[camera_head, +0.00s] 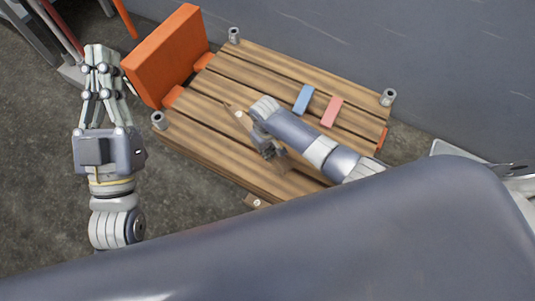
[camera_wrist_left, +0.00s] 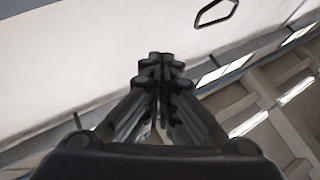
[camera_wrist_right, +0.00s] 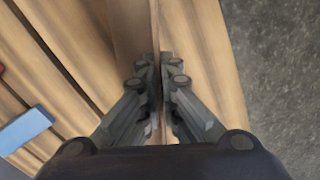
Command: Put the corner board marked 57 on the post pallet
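The post pallet (camera_head: 215,85) is a slatted wooden deck with short grey posts at its corners. My right gripper (camera_head: 262,143) is low over the middle of the deck. In the right wrist view my right gripper (camera_wrist_right: 155,75) is shut on a thin brown corner board (camera_wrist_right: 130,28), whose edge runs between the fingertips. No number can be read on the board, and the arm hides much of it in the head view. I cannot tell whether it touches the deck. My left gripper (camera_head: 98,52) is shut and empty, left of the pallet.
A blue block (camera_head: 303,99) and a pink block (camera_head: 332,112) lie on the deck beyond my right arm. A large orange panel (camera_head: 165,55) stands at the pallet's left end. A grey wall (camera_head: 430,60) is behind.

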